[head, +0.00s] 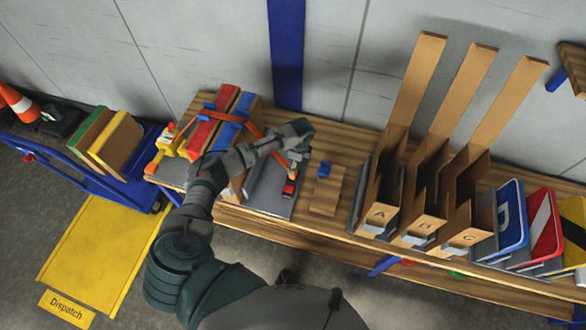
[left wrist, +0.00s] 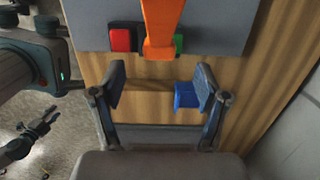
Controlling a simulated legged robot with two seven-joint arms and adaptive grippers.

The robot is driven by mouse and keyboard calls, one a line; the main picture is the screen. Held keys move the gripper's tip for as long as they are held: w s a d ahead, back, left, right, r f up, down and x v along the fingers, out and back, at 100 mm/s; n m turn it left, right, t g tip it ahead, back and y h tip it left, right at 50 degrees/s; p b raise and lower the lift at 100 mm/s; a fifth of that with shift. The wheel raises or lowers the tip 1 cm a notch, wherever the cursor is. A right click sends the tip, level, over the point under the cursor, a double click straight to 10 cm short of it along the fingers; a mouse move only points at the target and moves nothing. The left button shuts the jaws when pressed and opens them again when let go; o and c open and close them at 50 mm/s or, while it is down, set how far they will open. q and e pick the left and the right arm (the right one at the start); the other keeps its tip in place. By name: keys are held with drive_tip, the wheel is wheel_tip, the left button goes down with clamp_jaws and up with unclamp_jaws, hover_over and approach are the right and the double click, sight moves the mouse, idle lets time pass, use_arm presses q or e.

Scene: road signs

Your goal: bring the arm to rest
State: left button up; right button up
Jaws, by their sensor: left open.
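My left arm reaches up across the middle of the head view, and its gripper (head: 300,138) is above the workbench (head: 345,140). In the left wrist view the left gripper (left wrist: 160,82) is open, with nothing held between its fingers. A small blue block (left wrist: 185,96) shows beside and partly behind the right-hand finger; it also shows on a wooden board in the head view (head: 324,169). What looks like my right gripper (left wrist: 35,135) hangs over the floor at the left of the wrist view, too small to read its jaws.
A grey plate (left wrist: 85,20) with an orange lever (left wrist: 160,25), a red button (left wrist: 121,39) and a green one (left wrist: 178,43) lies close to my left gripper. Cardboard holders A, B and C (head: 420,195) and road signs (head: 540,225) stand to the right. A blue cart (head: 60,165) is left.

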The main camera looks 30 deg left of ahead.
use_arm(q)
drive_tip(key=r, duration=0.4)
drive_tip(key=shift+w+d+r, duration=0.1)
drive_tip(key=shift+d+r, duration=0.15)
